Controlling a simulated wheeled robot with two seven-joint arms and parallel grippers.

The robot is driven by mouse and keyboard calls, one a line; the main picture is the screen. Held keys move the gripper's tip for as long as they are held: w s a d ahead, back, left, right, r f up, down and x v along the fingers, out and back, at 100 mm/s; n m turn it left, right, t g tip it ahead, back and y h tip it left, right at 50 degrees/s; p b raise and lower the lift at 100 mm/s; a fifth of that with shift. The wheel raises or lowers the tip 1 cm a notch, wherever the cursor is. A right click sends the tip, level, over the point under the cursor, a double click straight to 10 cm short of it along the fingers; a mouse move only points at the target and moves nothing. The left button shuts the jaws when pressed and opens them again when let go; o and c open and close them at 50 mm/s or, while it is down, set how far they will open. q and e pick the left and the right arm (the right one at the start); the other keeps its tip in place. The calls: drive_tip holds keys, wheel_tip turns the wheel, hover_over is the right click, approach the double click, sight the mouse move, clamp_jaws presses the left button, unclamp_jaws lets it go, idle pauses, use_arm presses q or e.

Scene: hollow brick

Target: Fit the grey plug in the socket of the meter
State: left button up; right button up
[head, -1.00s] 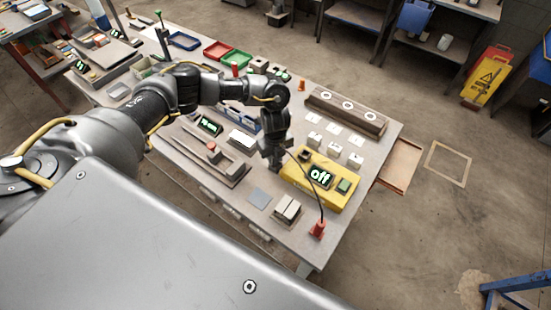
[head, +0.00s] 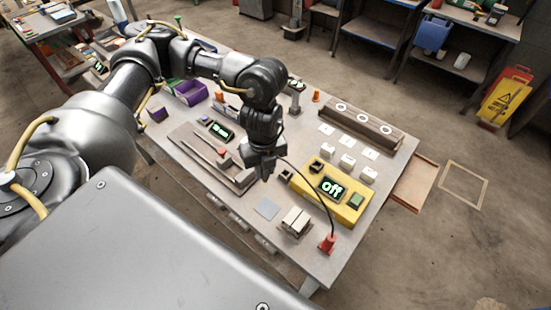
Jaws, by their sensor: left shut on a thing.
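The yellow meter (head: 346,211) lies on the workbench, its screen reading "off". A dark square opening, which looks like the socket (head: 316,167), is at its upper left corner. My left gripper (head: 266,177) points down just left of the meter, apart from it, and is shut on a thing. A black cable (head: 325,205) runs from the gripper to a red base (head: 328,243) at the bench's front edge, so the held thing appears to be the grey plug. The plug itself is hidden by the fingers. My right gripper is out of view.
White blocks (head: 347,161) stand behind the meter, before a long wooden block (head: 361,126) with round holes. A wooden tray (head: 215,158) lies left, a grey pad (head: 267,208) and pale blocks (head: 295,222) in front.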

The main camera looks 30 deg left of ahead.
use_arm(q)
drive_tip(key=shift+s+a+r, duration=0.1)
drive_tip(key=shift+s+r, duration=0.25)
drive_tip(key=shift+s, duration=0.45)
drive_tip(key=shift+s+r, duration=0.35)
drive_tip(key=shift+s, duration=0.4)
drive_tip(key=w+d+n+b, duration=0.4)
drive_tip(key=w+n+b, duration=0.3)
drive_tip(key=n, duration=1.2)
drive_tip(key=shift+r+b, duration=0.15)
drive_tip(key=shift+b, duration=0.5)
drive_tip(key=shift+d, duration=0.2)
